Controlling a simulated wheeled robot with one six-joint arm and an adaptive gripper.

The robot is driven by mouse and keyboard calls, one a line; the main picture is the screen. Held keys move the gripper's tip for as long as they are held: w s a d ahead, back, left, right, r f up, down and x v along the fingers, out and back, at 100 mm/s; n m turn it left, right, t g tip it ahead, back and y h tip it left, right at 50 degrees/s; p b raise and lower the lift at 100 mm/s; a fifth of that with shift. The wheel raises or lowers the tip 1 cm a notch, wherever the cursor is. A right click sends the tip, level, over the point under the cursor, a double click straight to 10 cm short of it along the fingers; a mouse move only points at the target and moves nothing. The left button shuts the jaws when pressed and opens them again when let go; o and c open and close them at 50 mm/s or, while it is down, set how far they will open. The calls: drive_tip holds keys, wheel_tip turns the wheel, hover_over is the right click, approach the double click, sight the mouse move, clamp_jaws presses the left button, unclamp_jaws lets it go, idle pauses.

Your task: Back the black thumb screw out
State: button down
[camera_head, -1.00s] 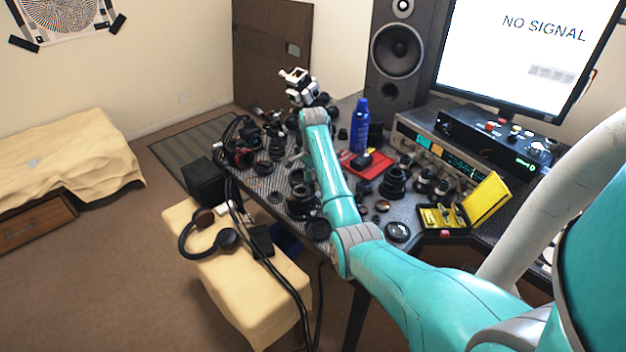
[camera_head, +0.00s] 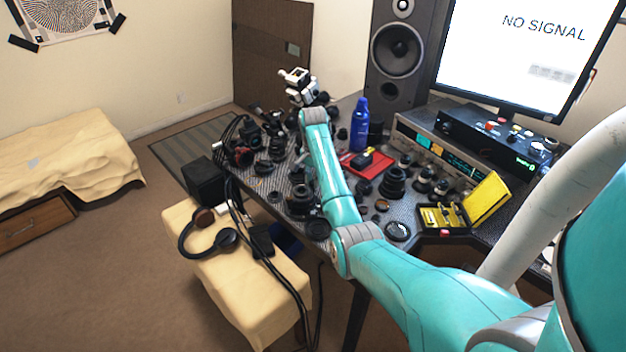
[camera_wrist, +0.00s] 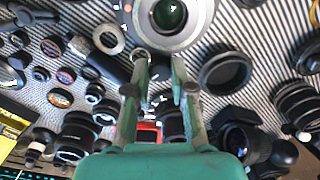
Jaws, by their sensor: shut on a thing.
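In the wrist view my gripper (camera_wrist: 160,68) has its two green fingers closed in on a small part just below a large grey-rimmed lens (camera_wrist: 190,32) with green glass. The fingertips are a little apart, with the small part between them. It is mostly hidden by the fingers, and its colour is hard to make out; it is where the black thumb screw would be. Whether it is still seated in anything cannot be seen. In the head view my arm reaches over the bench (camera_head: 278,208), and the fingers cannot be made out.
Lens parts and rings crowd the bench, including a black ring (camera_wrist: 225,72) right of my gripper. Little bench is free.

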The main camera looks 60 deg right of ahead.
drive_tip(key=n, duration=0.5)
drive_tip(key=shift+n, duration=0.4)
idle(0.3)
drive_tip(key=c, duration=1)
unclamp_jaws()
